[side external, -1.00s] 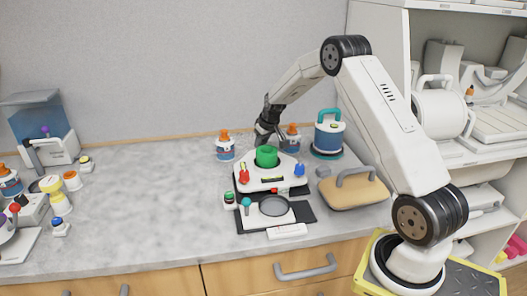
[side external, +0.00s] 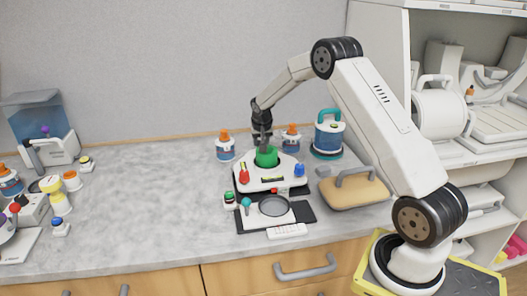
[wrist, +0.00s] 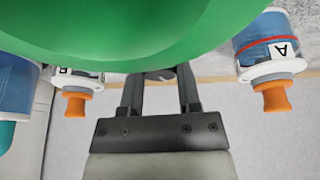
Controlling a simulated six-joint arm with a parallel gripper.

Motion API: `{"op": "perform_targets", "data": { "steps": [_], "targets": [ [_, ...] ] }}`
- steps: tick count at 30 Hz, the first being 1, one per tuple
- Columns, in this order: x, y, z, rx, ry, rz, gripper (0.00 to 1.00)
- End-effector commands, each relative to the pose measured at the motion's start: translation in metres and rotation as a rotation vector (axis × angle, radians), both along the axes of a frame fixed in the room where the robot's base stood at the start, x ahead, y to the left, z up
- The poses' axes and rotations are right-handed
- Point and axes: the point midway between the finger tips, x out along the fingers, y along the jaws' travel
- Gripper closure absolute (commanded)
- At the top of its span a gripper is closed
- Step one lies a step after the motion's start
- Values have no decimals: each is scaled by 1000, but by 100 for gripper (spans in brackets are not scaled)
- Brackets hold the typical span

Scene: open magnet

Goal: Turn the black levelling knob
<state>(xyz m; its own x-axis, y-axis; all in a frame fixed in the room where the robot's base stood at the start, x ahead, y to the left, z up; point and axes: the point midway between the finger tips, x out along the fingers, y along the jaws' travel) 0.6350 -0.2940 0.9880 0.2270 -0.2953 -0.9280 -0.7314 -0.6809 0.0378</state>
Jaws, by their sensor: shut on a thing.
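A white instrument (side external: 278,185) stands on the bench with a green cylinder (side external: 266,157) on top, a red knob (side external: 244,176) at its left and a blue knob (side external: 299,170) at its right. My gripper (side external: 263,143) points down just behind the green cylinder, its tips partly hidden by it. In the wrist view the green cylinder (wrist: 150,30) fills the top, and my gripper (wrist: 160,80) is shut on a small dark round piece, the black levelling knob (wrist: 160,74). Most of that knob is hidden by the cylinder and the fingers.
Orange-capped bottles stand behind the instrument, at left (side external: 224,147) and right (side external: 291,138). A teal-handled container (side external: 328,136) and a tan block with a grey handle (side external: 353,190) are to the right. The bench at left centre is clear.

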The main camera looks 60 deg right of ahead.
Motion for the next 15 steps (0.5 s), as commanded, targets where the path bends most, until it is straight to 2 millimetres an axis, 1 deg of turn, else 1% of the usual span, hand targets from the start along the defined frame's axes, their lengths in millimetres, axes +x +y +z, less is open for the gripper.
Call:
{"op": "perform_targets", "data": {
  "steps": [15],
  "targets": [
    [2, 1, 0, -9, 8, -340, 100]
  ]
}}
